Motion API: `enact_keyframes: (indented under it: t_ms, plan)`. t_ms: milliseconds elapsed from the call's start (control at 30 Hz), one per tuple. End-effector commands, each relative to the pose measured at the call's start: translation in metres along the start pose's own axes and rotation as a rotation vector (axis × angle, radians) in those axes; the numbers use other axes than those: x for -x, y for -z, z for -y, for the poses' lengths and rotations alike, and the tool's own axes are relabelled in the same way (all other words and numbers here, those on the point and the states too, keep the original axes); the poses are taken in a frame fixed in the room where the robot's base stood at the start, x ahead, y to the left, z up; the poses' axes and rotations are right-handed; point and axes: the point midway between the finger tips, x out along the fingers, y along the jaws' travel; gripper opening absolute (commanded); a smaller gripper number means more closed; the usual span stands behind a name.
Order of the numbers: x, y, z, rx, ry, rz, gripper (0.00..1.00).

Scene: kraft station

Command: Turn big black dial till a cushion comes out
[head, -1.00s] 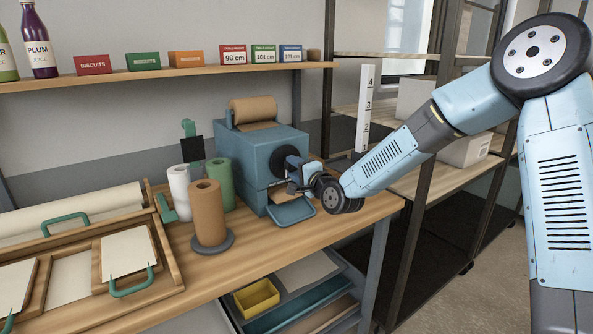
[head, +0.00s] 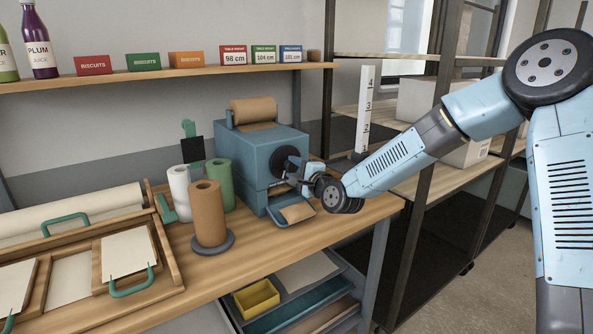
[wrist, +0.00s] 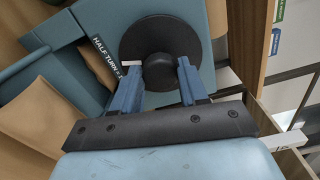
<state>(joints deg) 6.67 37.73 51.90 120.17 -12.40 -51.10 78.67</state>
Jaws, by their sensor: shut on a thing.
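The big black dial (head: 284,160) is on the right-hand face of the blue machine (head: 240,157). In the wrist view the dial (wrist: 191,42) is a round disc with a raised hub, beside a label reading "HALF TURN". My gripper (head: 304,172) is at the dial; in the wrist view its blue fingers (wrist: 158,72) are shut on the dial's hub, one to each side. A brown paper cushion (head: 297,212) lies in the blue tray (head: 277,218) below the machine's mouth. Brown paper (wrist: 36,117) also shows at the left of the wrist view.
A brown paper roll (head: 253,110) sits on top of the machine. Upright brown (head: 207,210), white and green rolls stand to its left. A number post (head: 364,108) stands behind my arm. Wooden trays with paper (head: 130,251) fill the bench's left.

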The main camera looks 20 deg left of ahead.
Motion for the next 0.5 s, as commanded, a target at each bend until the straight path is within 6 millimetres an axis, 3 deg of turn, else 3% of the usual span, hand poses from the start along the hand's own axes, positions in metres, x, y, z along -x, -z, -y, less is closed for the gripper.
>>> enact_keyframes:
  t_ms: [33,67,100,333,500]
  plan:
    - [-0.0001,0.0029,-0.0005,-0.001,-0.001,-0.005,0.13]
    - [-0.0001,0.0029,-0.0005,-0.001,-0.001,-0.005,0.44]
    - [-0.0001,0.0029,-0.0006,-0.001,-0.001,-0.005,0.48]
    - [0.0001,0.0014,-0.0006,0.000,-0.001,-0.002,0.69]
    - [0.0001,0.0008,-0.0006,0.000,-0.001,-0.001,0.69]
